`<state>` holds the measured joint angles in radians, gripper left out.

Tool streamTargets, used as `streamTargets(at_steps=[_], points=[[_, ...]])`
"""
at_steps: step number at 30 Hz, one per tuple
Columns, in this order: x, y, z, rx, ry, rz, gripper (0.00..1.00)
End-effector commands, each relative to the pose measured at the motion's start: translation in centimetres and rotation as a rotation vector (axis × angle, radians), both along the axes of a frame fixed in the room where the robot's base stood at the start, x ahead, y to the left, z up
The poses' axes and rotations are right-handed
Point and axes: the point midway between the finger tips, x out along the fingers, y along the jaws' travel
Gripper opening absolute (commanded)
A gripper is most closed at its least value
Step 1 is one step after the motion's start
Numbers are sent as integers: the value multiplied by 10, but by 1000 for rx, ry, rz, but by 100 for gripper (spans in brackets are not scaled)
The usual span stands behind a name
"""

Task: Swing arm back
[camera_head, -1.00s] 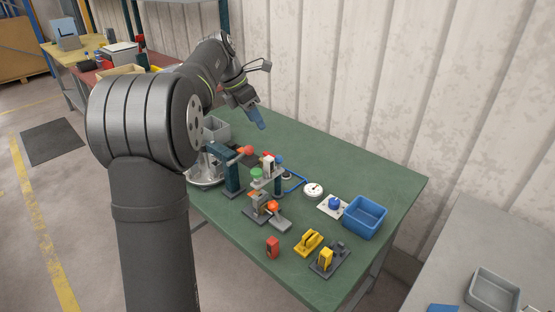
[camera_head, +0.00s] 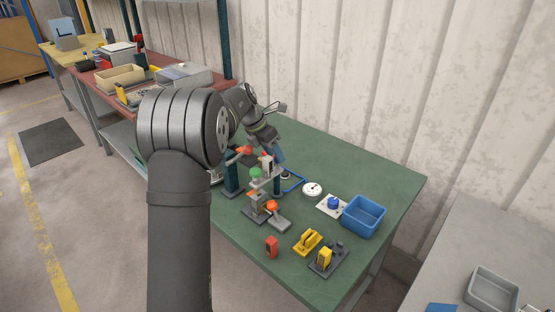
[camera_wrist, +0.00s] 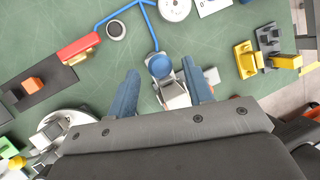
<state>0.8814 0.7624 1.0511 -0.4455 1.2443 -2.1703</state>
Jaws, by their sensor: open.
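My gripper (camera_wrist: 160,72) is open in the wrist view, with its two blue fingers apart. A round blue knob (camera_wrist: 160,66) on a grey metal body (camera_wrist: 174,93) shows between the fingertips; I see no contact, and the height gap cannot be told. In the head view my gripper (camera_head: 278,155) points down behind the bender-like fixture (camera_head: 262,182), which has a green top knob and orange parts. The fixture partly hides the fingers there. I cannot tell for certain which part is the swing arm.
On the green table (camera_head: 370,170) stand a white round dial (camera_head: 312,189), a blue button plate (camera_head: 333,205), a blue bin (camera_head: 364,216), yellow clamps (camera_head: 308,241) and a red block (camera_head: 272,247). The table's back right is clear.

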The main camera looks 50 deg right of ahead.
Motion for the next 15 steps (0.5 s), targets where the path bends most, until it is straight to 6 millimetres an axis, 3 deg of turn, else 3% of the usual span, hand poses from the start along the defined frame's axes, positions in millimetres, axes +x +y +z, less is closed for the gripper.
streamTargets(at_steps=[6,15], points=[[-7,-9,-24,1,1,-1,47],[-8,-11,-29,0,-1,-1,47]])
